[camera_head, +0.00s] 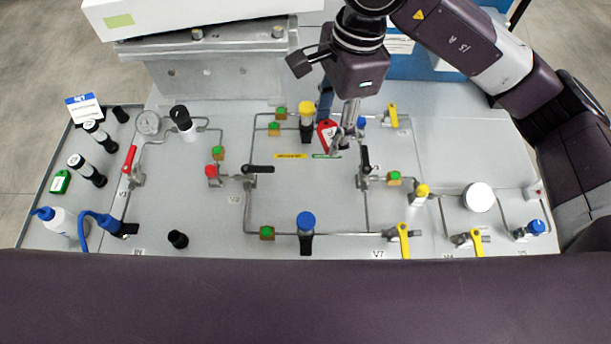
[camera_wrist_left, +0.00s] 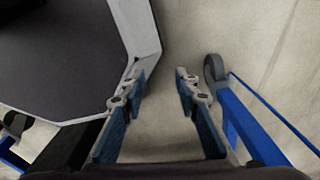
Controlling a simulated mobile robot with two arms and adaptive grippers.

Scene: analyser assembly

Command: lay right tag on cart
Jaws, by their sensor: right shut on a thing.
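A red tag (camera_head: 326,134) with a white patch is at the fingertips of my right gripper (camera_head: 341,143). The gripper is shut on it, over the upper middle of the grey panel (camera_head: 330,205), among valves and pipes. The fingers partly cover the tag, and I cannot tell whether it touches anything else. A grey surface with a raised edge (camera_head: 47,183), possibly the cart top, lies along the panel's left side. My left gripper (camera_wrist_left: 160,84) is open and empty in the left wrist view, above the floor; it is not in the head view.
The left surface holds a white bottle (camera_head: 60,221), a green tag (camera_head: 60,182), dark vials (camera_head: 87,171) and a white card (camera_head: 84,107). Several valves stand up from the panel, such as the blue-capped one (camera_head: 305,222). A blue frame with a wheel (camera_wrist_left: 214,68) is beside my left gripper.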

